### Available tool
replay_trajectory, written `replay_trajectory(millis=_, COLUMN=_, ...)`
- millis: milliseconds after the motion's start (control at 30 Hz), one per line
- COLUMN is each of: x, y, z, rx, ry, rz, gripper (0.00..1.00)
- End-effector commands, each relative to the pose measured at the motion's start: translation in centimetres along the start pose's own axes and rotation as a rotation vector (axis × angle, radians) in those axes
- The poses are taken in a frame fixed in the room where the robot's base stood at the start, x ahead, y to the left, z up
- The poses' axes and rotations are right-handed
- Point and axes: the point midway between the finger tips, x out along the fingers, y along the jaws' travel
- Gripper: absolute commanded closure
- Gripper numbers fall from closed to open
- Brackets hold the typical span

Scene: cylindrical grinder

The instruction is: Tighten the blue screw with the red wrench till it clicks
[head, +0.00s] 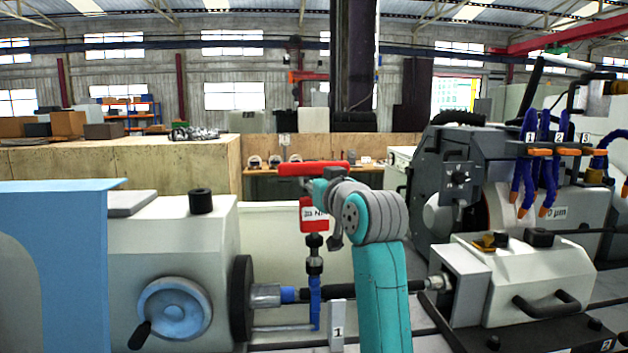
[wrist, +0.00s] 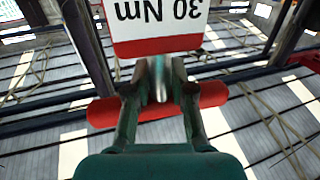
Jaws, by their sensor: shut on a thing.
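The red wrench (head: 313,168) stands upright in the head view, with a red crossbar on top and a red and white "30 Nm" body below. My gripper (head: 327,190) is shut on it just under the crossbar. In the wrist view my gripper (wrist: 158,92) has its fingers around the shaft, between the crossbar of the wrench (wrist: 108,112) and its label. The wrench's dark lower end points down at a blue clamp piece (head: 315,300) on the spindle line. The blue screw cannot be told apart there; the dark end may cover it.
A workhead with a handwheel (head: 175,308) stands at left. A tailstock (head: 530,275) stands at right, with a dark bar between them. A small block marked 1 (head: 337,325) is near the clamp. The grinding wheel housing (head: 455,185) and blue hoses (head: 530,165) are behind right.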

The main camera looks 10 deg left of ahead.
Motion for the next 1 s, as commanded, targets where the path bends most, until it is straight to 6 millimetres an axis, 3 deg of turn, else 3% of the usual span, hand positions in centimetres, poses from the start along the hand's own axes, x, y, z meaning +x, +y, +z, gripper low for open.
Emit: replay_trajectory(millis=1000, x=0.0, y=0.0, z=2.4, rx=-0.001, ry=0.002, rz=0.000, gripper=1.00)
